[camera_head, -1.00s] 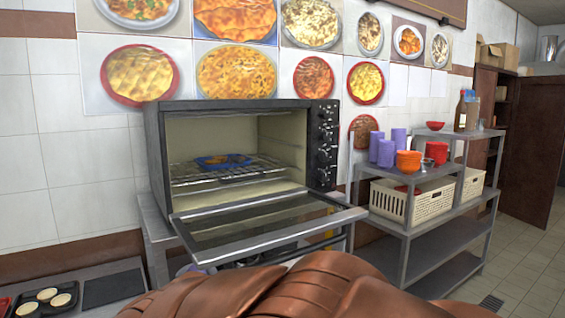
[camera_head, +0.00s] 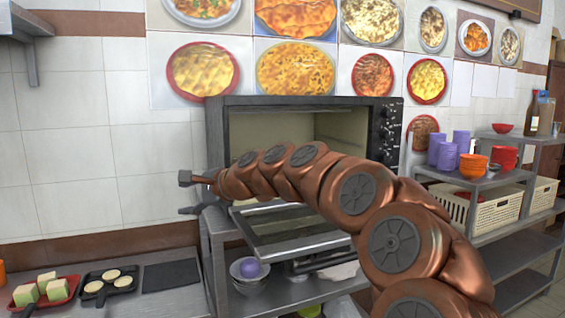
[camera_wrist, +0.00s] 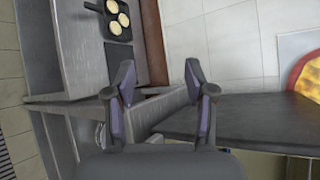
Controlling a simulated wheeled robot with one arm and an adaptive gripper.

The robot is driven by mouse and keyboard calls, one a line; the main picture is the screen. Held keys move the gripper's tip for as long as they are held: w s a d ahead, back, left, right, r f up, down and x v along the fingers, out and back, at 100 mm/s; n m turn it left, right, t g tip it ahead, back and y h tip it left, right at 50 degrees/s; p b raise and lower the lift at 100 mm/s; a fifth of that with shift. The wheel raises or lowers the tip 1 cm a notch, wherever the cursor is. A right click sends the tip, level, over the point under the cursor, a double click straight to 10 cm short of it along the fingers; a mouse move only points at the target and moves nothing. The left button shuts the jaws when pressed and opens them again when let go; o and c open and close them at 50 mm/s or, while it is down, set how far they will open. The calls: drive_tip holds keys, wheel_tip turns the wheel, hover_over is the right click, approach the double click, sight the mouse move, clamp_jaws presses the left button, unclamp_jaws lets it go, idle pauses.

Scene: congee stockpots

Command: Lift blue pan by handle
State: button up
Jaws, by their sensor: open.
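The oven (camera_head: 300,102) stands with its door (camera_head: 290,232) folded down. The blue pan does not show in either present view; my arm covers much of the oven opening in the head view. My gripper (camera_head: 187,194) is at the left of the oven, outside it, with its fingers pointing left. In the wrist view my gripper (camera_wrist: 163,95) is open, with two fingers spread and nothing between them.
A black pan with round cakes (camera_head: 108,281), a red tray of cubes (camera_head: 42,292) and a dark mat (camera_head: 171,275) lie on the left counter. A shelf unit (camera_head: 490,178) with cups and baskets stands right. A wall shelf (camera_head: 27,22) juts out upper left.

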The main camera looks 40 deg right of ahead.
drive_tip(key=w+d+r+m+t+h, duration=0.15)
drive_tip(key=d+m, duration=0.25)
drive_tip(key=d, duration=0.4)
drive_tip(key=w+d+r+m+t+h, duration=0.1)
drive_tip(key=d+r+m+t+h, duration=0.15)
drive_tip(key=d, duration=0.55)
drive_tip(key=d+m+h, duration=0.2)
drive_tip(key=d+m, duration=0.2)
drive_tip(key=d, duration=0.3)
drive_tip(key=s+d+m+h, duration=0.1)
drive_tip(key=d+m+h, duration=0.1)
drive_tip(key=d+m, duration=0.3)
drive_tip(key=s+d+f+m+h, duration=0.1)
drive_tip(key=d+m, duration=0.4)
drive_tip(key=d, duration=0.5)
drive_tip(key=shift+d+f+h, duration=0.1)
drive_tip(key=shift+d+h, duration=0.15)
drive_tip(key=shift+h, duration=0.45)
drive_tip(key=shift+w+d+m, duration=0.1)
drive_tip(key=shift+w+m, duration=0.05)
drive_tip(key=shift+m, duration=0.2)
drive_tip(key=shift+x, duration=1.15)
drive_tip(key=shift+w+d+r+p, duration=0.2)
drive_tip(key=shift+w+p, duration=0.25)
drive_tip(key=shift+w, duration=0.35)
drive_tip(key=shift+w+d+r+p, duration=0.15)
drive_tip(key=shift+w+p, duration=0.25)
drive_tip(key=shift+w, duration=0.4)
drive_tip(key=shift+x, duration=1)
clamp_jaws()
